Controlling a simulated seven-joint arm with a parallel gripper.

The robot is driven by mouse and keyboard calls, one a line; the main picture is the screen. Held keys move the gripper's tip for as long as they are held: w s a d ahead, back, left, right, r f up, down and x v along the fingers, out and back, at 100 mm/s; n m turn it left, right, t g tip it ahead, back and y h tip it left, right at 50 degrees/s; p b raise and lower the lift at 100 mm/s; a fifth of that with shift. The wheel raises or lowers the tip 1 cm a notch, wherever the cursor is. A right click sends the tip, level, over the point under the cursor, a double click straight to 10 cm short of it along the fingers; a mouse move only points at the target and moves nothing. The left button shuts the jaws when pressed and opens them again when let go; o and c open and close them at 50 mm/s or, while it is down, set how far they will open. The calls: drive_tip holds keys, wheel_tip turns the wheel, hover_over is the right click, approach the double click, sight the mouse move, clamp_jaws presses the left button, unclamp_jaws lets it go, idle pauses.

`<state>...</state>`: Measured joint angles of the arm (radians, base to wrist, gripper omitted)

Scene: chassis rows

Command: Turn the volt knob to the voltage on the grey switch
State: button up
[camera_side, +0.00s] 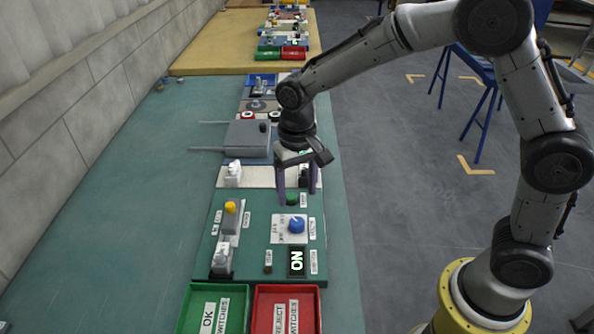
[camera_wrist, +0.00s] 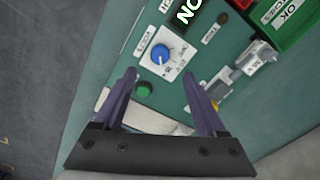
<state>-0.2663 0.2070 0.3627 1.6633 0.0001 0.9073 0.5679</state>
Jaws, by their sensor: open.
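The blue volt knob (camera_side: 297,225) sits on a white dial plate (camera_side: 278,237) on the green board. It also shows in the wrist view (camera_wrist: 159,53), beyond my fingertips; its printed marks are too small to read. A grey switch body with a yellow top (camera_side: 231,207) stands left of the knob in the side view. A second, pale grey switch (camera_side: 222,258) stands nearer the camera.
A lit ON display (camera_side: 297,262) and a small dark button (camera_side: 268,268) lie near the knob. A green OK tray (camera_side: 187,312) and a red REJECT tray (camera_side: 263,312) stand at the near end. Other boards line the table behind my gripper. The table's left side is mostly clear.

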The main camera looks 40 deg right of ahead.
wheel_tip(320, 180, up, 5)
drive_tip(key=shift+r, duration=0.1)
drive_tip(key=shift+d, duration=0.1)
idle(0.3)
drive_tip(key=s+d+r+t, duration=0.4)
drive_tip(key=s+d+r, duration=0.4)
drive_tip(key=r, duration=0.4)
drive_tip(key=s+d+f+n, duration=0.1)
drive_tip(key=s+f, duration=0.1)
drive_tip(key=s, duration=0.5)
drive_tip(key=s+d+f+n+t, duration=0.1)
drive_tip(key=s+f+n, duration=0.1)
drive_tip(key=s, duration=0.6)
drive_tip(key=shift+d+f+t, duration=0.25)
drive_tip(key=shift+d+t, duration=0.05)
